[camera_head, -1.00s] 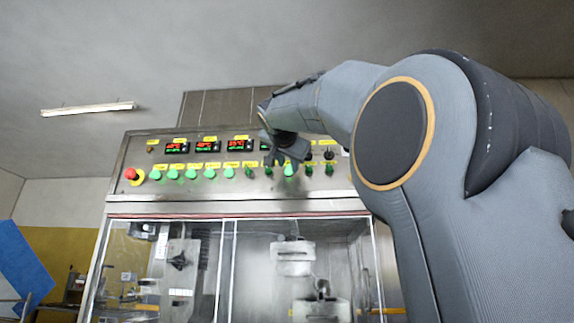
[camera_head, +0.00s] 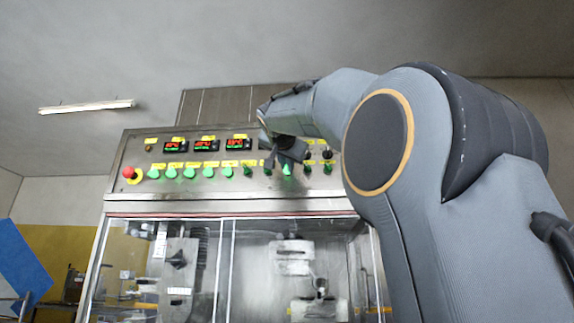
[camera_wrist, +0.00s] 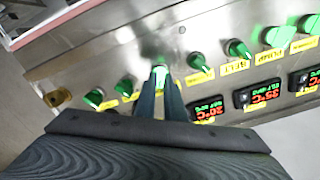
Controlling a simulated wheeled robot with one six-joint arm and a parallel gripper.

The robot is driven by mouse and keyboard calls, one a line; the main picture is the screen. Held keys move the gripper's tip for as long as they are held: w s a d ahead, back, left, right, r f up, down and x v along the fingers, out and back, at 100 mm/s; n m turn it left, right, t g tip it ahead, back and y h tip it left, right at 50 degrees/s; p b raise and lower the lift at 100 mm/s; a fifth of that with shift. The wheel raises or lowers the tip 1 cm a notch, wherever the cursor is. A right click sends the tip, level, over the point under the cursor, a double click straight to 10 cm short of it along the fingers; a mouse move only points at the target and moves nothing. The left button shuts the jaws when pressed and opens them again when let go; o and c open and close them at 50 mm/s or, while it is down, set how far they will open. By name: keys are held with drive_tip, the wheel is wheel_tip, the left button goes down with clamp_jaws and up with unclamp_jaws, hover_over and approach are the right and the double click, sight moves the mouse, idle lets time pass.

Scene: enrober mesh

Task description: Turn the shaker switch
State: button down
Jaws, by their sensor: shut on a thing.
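My gripper (camera_head: 284,160) is at the right half of the steel control panel, in front of its lower row of switches. In the wrist view my gripper (camera_wrist: 162,82) has its two dark fingers close together around a bright green switch (camera_wrist: 160,69), shut on it. This switch (camera_head: 287,169) also shows just below the fingers in the head view. Its label is hidden, so I cannot read whether it says shaker. In the wrist view, neighbouring green switches sit on both sides, one beside a yellow BELT label (camera_wrist: 235,67).
The panel also carries a red emergency button (camera_head: 128,172), green round buttons (camera_head: 171,172) and lit displays (camera_head: 205,144). Black knobs (camera_head: 327,154) sit right of my gripper. A clear-fronted cabinet (camera_head: 230,260) stands below. Neighbouring switches are close to my fingers.

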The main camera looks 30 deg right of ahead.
drive_tip(key=n+p, duration=0.1)
drive_tip(key=n, duration=0.4)
drive_tip(key=n+p, duration=0.1)
drive_tip(key=n, duration=0.5)
drive_tip(key=shift+w+a, duration=0.15)
drive_tip(key=shift+a, duration=0.05)
drive_tip(key=shift+n, duration=0.4)
drive_tip(key=c, duration=1.8)
unclamp_jaws()
drive_tip(key=shift+c, duration=0.2)
drive_tip(key=v, duration=0.7)
drive_tip(key=shift+s+a+b, duration=0.25)
drive_tip(key=shift+s+b, duration=0.1)
drive_tip(key=shift+b, duration=0.1)
